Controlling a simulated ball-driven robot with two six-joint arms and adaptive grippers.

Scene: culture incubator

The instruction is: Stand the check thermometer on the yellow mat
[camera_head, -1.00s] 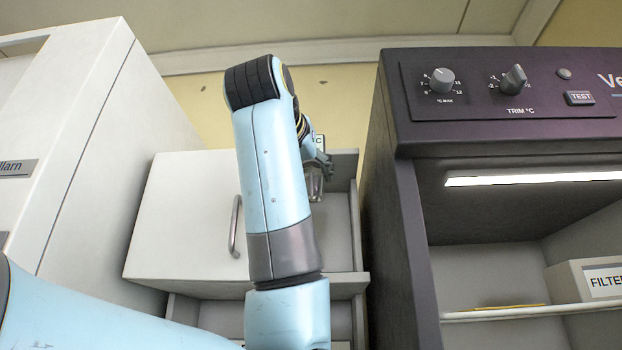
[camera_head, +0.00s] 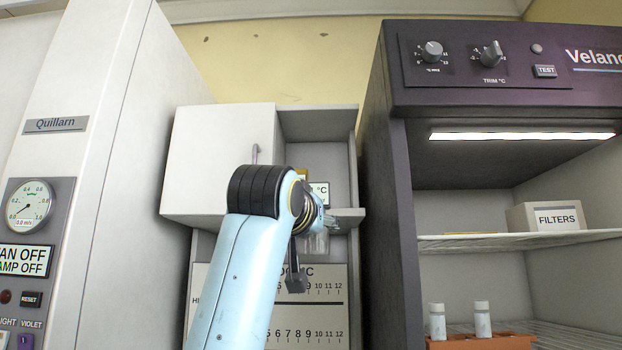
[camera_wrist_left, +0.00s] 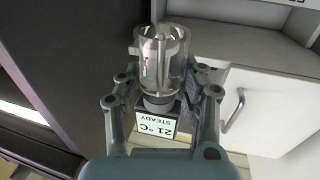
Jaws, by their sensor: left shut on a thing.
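The check thermometer, a clear glass cylinder (camera_wrist_left: 162,55) with a grey neck and a small display reading 21 °C STEADY, is between the fingers of my left gripper (camera_wrist_left: 163,98). The gripper is shut on it around the neck. In the head view my wrist partly hides the gripper (camera_head: 322,222); the display (camera_head: 321,190) and the glass below it show in front of the small white cabinet. The yellow mat (camera_head: 470,234) seems to be the thin yellow strip on the incubator's upper shelf, seen nearly edge-on. My right gripper is not in view.
The dark incubator (camera_head: 480,70) stands open at the right. A FILTERS box (camera_head: 545,216) sits on its shelf (camera_head: 515,240), right of the yellow strip. Two white-capped vials stand in an orange rack (camera_head: 485,342) below. The white cabinet (camera_head: 218,150) is behind my arm.

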